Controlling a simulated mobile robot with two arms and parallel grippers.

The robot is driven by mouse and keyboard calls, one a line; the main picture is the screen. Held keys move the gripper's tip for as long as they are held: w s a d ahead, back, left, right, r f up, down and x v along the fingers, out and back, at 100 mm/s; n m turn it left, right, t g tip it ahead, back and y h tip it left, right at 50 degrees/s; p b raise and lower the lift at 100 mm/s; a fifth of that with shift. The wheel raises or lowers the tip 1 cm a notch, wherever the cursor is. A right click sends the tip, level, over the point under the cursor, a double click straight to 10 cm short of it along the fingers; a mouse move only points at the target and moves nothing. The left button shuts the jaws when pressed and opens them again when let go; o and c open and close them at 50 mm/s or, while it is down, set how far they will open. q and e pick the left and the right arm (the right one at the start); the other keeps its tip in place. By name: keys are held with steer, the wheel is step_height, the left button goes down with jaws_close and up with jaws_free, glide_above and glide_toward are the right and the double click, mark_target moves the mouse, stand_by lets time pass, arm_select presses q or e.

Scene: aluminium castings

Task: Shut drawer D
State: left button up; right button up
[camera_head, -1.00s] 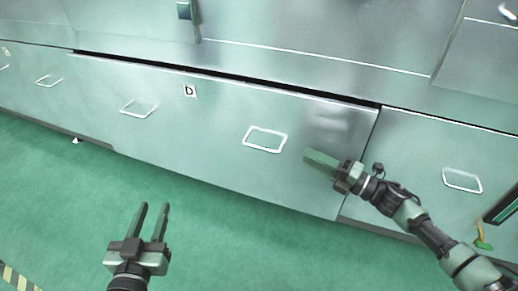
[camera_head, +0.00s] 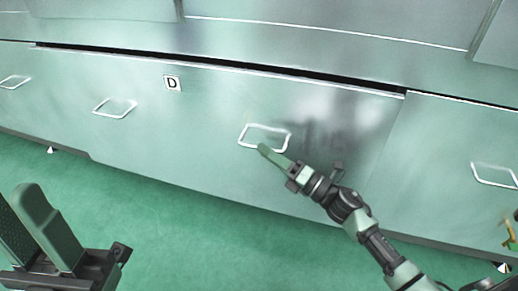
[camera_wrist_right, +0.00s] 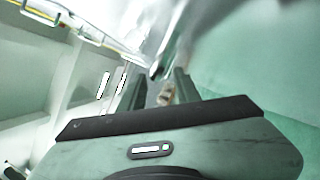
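Drawer D (camera_head: 200,120) is a wide metal front with a "D" label (camera_head: 172,83) and two white loop handles. A dark gap runs along its top edge, so it stands slightly open. My right gripper (camera_head: 266,151) is at the lower edge of the right handle (camera_head: 264,137), close to the drawer front; contact is not clear. In the right wrist view its two fingers (camera_wrist_right: 160,88) stand apart, with a blurred metal edge near their tips. My left gripper (camera_head: 14,196) is open and empty at the lower left, away from the drawer.
Neighbouring fronts with handles flank the drawer, one at the left (camera_head: 15,82) and one at the right (camera_head: 494,174). A metal surface (camera_head: 260,48) lies above the drawer. The green floor (camera_head: 190,215) in front is clear.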

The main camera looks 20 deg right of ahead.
steer(key=shift+x, duration=1.55)
jaws_close()
